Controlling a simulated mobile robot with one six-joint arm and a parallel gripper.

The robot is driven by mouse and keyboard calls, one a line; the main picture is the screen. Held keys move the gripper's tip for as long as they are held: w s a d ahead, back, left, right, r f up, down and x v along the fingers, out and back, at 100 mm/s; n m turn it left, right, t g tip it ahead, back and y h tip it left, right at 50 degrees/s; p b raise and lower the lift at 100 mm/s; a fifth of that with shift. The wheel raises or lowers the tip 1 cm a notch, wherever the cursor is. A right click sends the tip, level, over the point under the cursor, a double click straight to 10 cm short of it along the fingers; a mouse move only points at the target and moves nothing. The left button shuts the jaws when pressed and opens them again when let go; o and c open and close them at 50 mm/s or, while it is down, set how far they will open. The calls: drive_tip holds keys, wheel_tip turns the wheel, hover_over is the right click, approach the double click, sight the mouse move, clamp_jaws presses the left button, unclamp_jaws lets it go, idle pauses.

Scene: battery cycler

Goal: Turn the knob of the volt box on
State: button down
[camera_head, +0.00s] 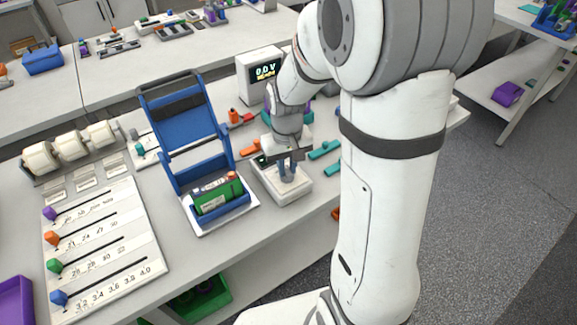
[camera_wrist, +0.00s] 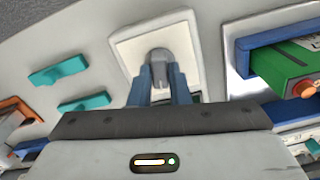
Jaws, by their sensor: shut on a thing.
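The low white box (camera_head: 287,196) stands near the front edge of the table, below my arm. I take it to be the volt box. In the wrist view, its pale top (camera_wrist: 128,47) carries a grey rounded knob (camera_wrist: 159,58). My gripper (camera_head: 287,174) points down over the box. In the wrist view, the two blue fingers of my gripper (camera_wrist: 161,75) are closed on the knob, one on each side. A small dark patch (camera_wrist: 195,97) shows on the box beside the right finger. The fingers and gripper body hide part of the box.
A display unit (camera_head: 264,72) reading about 0.0 V stands behind. A blue holder (camera_head: 183,128) with a green battery (camera_head: 217,197) is just left of the box. Teal pieces (camera_head: 324,150) lie to its right. A slider panel (camera_head: 100,245) is at the left.

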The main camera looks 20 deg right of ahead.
sight(287, 169)
drive_tip(key=shift+w+m, duration=0.1)
drive_tip(key=shift+m, duration=0.5)
drive_tip(key=shift+r, duration=0.1)
drive_tip(key=c, duration=1.4)
unclamp_jaws()
drive_tip(key=shift+o, duration=0.2)
wheel_tip(287, 169, up, 8)
drive_tip(key=shift+f+b, duration=0.15)
drive_tip(key=shift+b, duration=0.15)
